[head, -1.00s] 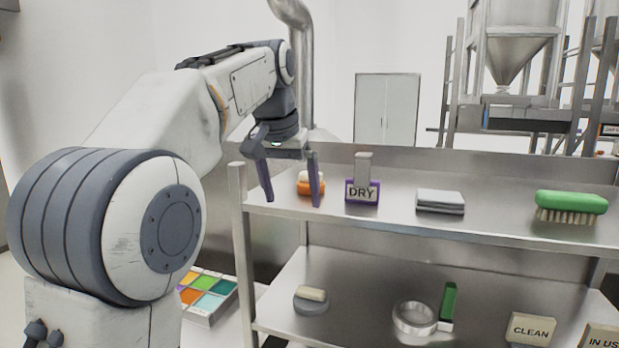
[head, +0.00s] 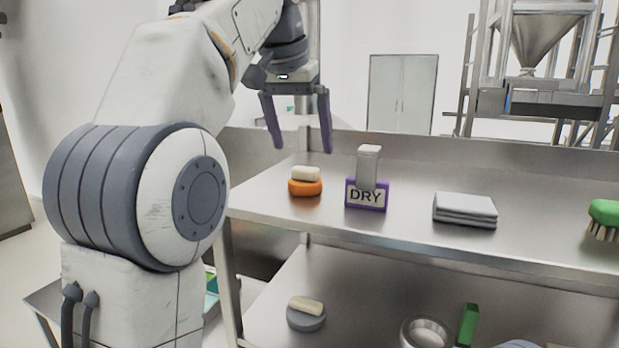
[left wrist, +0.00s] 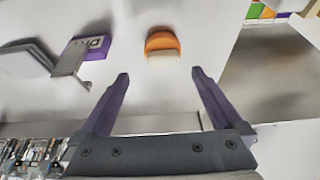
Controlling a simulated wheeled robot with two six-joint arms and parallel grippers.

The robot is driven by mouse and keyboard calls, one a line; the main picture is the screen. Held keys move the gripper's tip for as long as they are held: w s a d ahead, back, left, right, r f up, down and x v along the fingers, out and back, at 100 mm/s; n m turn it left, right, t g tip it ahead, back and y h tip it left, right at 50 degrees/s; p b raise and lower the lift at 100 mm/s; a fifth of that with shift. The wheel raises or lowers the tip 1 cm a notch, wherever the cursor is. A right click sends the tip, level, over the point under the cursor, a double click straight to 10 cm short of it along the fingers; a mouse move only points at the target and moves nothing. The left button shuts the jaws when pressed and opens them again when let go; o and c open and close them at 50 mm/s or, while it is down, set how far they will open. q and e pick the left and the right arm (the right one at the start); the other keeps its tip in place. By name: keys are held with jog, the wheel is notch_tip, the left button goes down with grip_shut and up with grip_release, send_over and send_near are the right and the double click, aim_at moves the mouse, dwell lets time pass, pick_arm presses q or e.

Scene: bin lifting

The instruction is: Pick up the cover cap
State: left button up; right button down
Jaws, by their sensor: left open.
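An orange round piece with a cream block on top, probably the cover cap (head: 305,187), sits on the upper steel shelf. In the left wrist view it (left wrist: 163,42) lies ahead of the fingers, roughly centred between them. A similar grey disc with a cream block (head: 306,316) lies on the lower shelf; I cannot tell for sure which one is meant. My left gripper (head: 302,149) is open and empty, pointing down above the orange piece and apart from it. Its two fingers also show in the left wrist view (left wrist: 160,74). My right gripper is not in view.
Folded grey cloths (head: 465,209) and a green brush (head: 606,215) lie farther right. The upper shelf (head: 420,172) has a raised back edge. A metal ring (head: 425,334) is below.

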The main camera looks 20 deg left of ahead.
aim_at(304, 168)
pick_arm(q)
jog(key=x, duration=0.3)
jog(key=shift+w+a, duration=0.1)
jog(key=shift+a, duration=0.15)
jog(key=shift+x, duration=2.65)
jog(key=c, duration=1)
jog(key=shift+r, duration=0.1)
jog(key=shift+c, duration=0.2)
